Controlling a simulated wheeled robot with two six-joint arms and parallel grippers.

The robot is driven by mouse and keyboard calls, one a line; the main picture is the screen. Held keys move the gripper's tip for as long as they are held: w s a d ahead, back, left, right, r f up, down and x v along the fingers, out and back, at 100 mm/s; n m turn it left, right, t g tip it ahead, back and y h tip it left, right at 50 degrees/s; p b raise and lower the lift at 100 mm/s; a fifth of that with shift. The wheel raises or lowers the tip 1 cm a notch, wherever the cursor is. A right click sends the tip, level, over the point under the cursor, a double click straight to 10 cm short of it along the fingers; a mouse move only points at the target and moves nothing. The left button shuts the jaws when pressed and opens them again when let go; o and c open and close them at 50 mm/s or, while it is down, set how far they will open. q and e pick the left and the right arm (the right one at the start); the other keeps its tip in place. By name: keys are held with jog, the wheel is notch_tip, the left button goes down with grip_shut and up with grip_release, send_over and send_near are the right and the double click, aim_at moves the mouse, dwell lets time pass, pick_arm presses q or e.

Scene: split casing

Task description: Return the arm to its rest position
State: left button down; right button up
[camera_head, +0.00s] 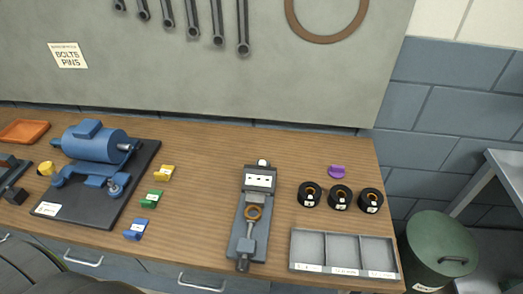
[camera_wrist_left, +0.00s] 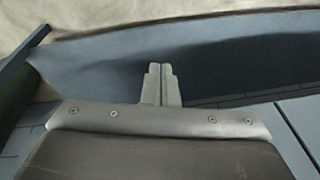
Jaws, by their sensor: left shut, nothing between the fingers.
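My left gripper (camera_wrist_left: 161,84) shows in the left wrist view, its two grey fingers pressed together with nothing between them. Below it is the broad grey wrist housing, and past it are dark blue-grey and beige surfaces. No bench item shows near the fingers in that view. Neither gripper shows in the head view, so the left gripper's place over the bench cannot be told. My right gripper is in neither view.
The wooden bench (camera_head: 210,165) holds a blue motor (camera_head: 95,143) on a black plate, coloured clips (camera_head: 152,199), a grey fixture (camera_head: 247,225), black rings (camera_head: 340,197), a purple piece (camera_head: 337,171) and a divided tray (camera_head: 343,273). A green bin (camera_head: 440,245) stands right.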

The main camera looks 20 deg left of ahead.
pick_arm(q)
jog(key=s+f+b, duration=0.2)
jog(key=s+f, duration=0.4)
jog(key=f, duration=0.3)
jog(key=s+d+f+g+b, duration=0.1)
jog(key=s+f+b, duration=0.2)
jog(key=s+f, duration=0.4)
jog(key=shift+d+f, duration=0.15)
jog(key=shift+f, duration=0.7)
